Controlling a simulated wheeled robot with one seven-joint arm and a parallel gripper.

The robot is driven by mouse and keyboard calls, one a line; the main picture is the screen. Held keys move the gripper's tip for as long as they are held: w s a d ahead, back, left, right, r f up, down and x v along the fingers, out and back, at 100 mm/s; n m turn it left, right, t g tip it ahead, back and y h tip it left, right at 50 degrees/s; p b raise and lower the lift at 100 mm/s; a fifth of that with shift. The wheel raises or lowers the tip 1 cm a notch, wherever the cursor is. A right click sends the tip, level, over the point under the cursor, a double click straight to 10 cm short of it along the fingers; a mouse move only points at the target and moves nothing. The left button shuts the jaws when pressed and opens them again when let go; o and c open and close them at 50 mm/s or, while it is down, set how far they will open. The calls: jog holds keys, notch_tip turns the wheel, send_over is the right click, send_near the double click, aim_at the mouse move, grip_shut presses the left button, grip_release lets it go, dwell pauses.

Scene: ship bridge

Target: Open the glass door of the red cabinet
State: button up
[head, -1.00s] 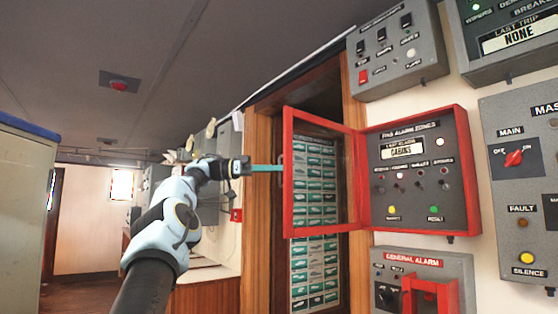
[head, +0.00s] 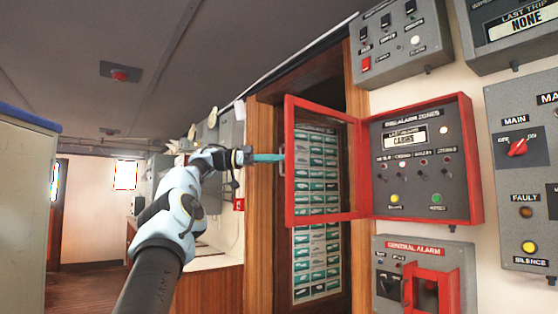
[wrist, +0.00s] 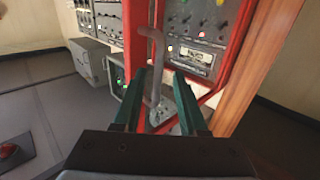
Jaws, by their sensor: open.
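The red cabinet (head: 476,160), labelled as fire alarm zones, hangs on the wall at the right in the head view. Its red-framed glass door (head: 322,218) stands swung wide out to the left, hinged at the cabinet's left side. A grey bar handle (wrist: 157,75) is on the door's free edge. My gripper (head: 280,157) is at that edge, with its teal fingers pointing right. In the wrist view my gripper (wrist: 159,74) is open, with one finger on each side of the handle. I cannot tell whether either finger touches it.
A grey switch box (head: 400,45) is above the cabinet and a general alarm box (head: 425,285) below it. Another panel (head: 520,180) is to the right. A wood-framed doorway (head: 262,210) is behind the door. A pale locker (head: 25,210) stands at the left.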

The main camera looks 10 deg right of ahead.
jog(key=p+v, duration=0.6)
jog(key=v, duration=0.4)
jog(key=shift+a+p, duration=0.35)
jog(key=shift+a, duration=0.05)
